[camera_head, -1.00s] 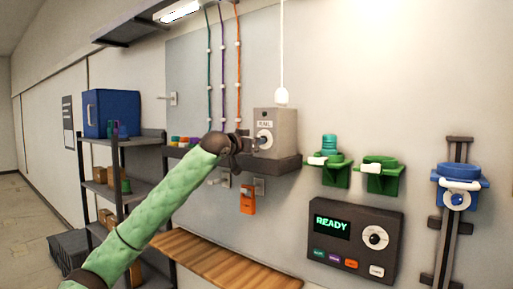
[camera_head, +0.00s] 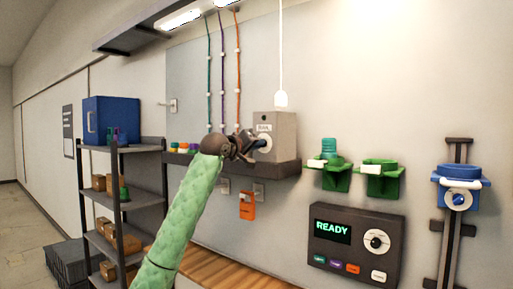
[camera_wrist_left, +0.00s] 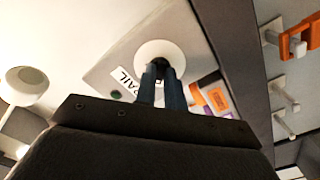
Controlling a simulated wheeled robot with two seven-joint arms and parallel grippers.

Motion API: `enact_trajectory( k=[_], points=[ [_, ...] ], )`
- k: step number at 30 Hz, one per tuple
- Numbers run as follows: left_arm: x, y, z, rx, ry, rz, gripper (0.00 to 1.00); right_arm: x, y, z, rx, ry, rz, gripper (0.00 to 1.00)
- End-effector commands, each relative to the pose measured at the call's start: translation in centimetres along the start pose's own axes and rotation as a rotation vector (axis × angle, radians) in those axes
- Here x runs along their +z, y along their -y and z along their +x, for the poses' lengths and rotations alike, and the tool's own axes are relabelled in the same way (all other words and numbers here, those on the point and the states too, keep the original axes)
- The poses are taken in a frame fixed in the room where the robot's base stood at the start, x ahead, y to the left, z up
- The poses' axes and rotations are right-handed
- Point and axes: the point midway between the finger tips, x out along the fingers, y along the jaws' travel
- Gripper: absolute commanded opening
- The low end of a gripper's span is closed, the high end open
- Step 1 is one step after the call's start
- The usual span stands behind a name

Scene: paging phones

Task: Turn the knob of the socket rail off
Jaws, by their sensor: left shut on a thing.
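The socket rail's box (camera_head: 282,128) is grey with a white label. It stands on a dark shelf against the wall. In the left wrist view the box face (camera_wrist_left: 118,62) carries a "RAIL" label and a round white knob dial (camera_wrist_left: 160,50). My left gripper (camera_head: 255,143) has its fingers at the dial in the head view. In the left wrist view the two dark blue fingers (camera_wrist_left: 162,75) are close together on the knob's dark middle, which they mostly hide. My right gripper is in neither view.
A control panel (camera_head: 357,245) reading "READY" is at the lower right. Green holders (camera_head: 380,178) and a blue clamp (camera_head: 458,186) hang on the wall. An orange padlock (camera_head: 247,205) hangs below the shelf (camera_head: 288,166). A storage rack (camera_head: 140,193) stands left.

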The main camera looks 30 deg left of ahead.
Motion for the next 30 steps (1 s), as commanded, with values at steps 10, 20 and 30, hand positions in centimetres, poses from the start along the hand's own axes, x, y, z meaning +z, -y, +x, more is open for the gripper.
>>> enact_trajectory(
  k=[10,20,30],
  points=[
    [-0.29,-0.06,-0.07,0.001,-0.004,-0.079,0.0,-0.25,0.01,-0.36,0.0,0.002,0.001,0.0],
    [-0.34,-0.07,-0.09,0.001,-0.005,-0.083,0.0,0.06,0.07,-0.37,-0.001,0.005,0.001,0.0],
    [-0.2,-0.05,-0.05,0.001,-0.003,-0.082,0.33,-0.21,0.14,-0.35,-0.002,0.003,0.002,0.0]
  ],
)
